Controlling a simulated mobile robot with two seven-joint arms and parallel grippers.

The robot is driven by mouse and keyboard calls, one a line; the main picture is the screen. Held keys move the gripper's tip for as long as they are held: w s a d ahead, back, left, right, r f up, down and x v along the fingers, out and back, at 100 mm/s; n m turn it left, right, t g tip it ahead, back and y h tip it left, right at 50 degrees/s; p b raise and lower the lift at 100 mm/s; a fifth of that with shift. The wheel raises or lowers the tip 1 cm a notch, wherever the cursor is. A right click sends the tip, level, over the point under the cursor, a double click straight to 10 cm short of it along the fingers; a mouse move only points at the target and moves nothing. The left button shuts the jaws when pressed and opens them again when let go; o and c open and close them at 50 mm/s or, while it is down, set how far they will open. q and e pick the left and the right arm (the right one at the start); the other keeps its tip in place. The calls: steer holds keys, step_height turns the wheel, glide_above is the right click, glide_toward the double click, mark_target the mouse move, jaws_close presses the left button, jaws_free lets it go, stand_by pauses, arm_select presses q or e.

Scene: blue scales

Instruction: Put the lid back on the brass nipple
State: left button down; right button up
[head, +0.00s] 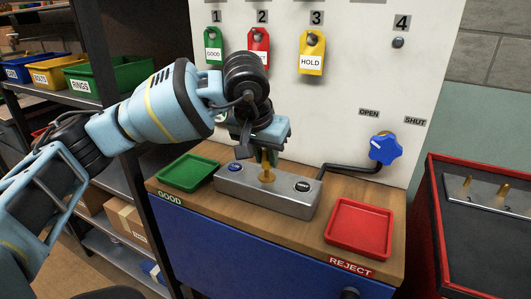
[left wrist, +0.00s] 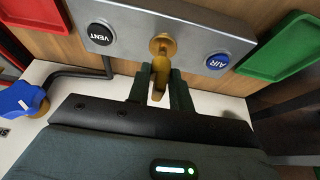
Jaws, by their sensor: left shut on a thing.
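The brass nipple (head: 266,174) stands upright on the grey metal block, between the AIR and VENT buttons. It also shows in the left wrist view (left wrist: 162,44). My left gripper (head: 267,157) points down right above the nipple. In the left wrist view its two dark green fingers (left wrist: 160,84) are shut on a brass-coloured piece (left wrist: 159,76), in line with the nipple. No separate lid shows clearly; I cannot tell whether this piece is the lid or where it meets the nipple. My right gripper is not in view.
The metal block (head: 232,188) sits on a wooden bench top, between a green GOOD tray (head: 187,173) and a red REJECT tray (head: 359,228). A black pipe runs to a blue valve knob (head: 385,148). Coloured tags hang on the white panel behind.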

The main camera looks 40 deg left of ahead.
arm_select(q)
steer(key=shift+f, duration=0.1)
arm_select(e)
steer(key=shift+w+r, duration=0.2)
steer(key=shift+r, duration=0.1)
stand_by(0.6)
arm_select(q)
steer(key=c, duration=1.2)
jaws_free()
steer(key=shift+o, duration=0.6)
steer(key=o, duration=0.4)
steer(key=shift+p, duration=0.3)
steer(key=shift+r+p, duration=1.1)
steer(key=shift+r, duration=0.3)
steer(key=shift+r+p, duration=1.85)
steer(key=shift+r, duration=0.3)
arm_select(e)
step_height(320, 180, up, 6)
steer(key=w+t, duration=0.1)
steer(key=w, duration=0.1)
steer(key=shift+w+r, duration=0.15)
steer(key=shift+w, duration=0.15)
